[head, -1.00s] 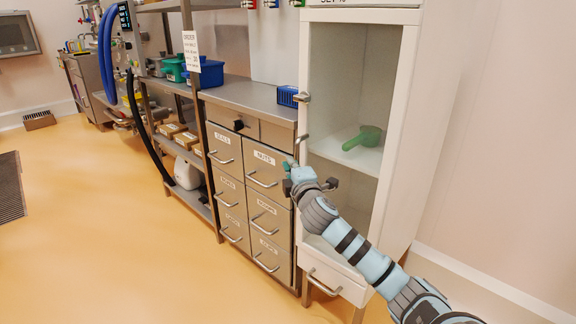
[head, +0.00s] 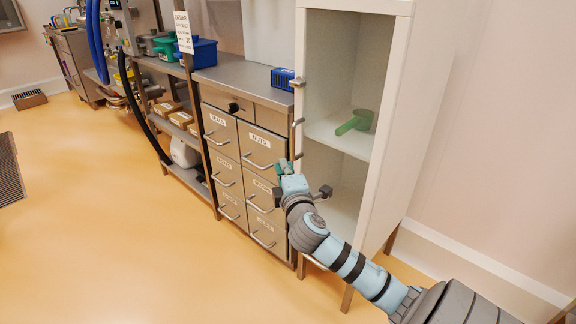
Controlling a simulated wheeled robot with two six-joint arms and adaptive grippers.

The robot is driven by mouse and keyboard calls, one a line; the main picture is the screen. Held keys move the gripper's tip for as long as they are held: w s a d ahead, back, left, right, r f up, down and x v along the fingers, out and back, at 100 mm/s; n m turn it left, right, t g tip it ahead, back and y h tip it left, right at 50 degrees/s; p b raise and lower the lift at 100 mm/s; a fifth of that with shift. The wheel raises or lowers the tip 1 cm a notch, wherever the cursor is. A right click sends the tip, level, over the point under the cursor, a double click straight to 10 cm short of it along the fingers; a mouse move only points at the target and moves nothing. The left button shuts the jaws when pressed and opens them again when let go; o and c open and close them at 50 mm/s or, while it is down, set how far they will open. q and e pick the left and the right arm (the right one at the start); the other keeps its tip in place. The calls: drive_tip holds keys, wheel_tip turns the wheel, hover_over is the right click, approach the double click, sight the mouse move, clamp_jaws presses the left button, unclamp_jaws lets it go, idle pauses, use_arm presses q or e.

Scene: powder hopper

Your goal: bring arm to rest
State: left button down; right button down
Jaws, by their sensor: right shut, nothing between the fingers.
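My right arm comes in from the lower right, and its gripper (head: 284,168) is in front of the drawer unit, near the cabinet's left front edge. The gripper is small in the view and looks shut and empty. It covers part of the drawer fronts; I cannot tell whether it touches them. My left gripper is not in view.
The white cabinet (head: 428,120) stands open-fronted, with a green scoop (head: 356,122) on its shelf. Left of it is the grey drawer unit (head: 222,122) with a small blue basket (head: 283,78) on top. Blue bins (head: 202,52) stand further left. The orange floor (head: 110,220) is clear.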

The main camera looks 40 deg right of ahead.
drive_tip(key=shift+v, duration=1.75)
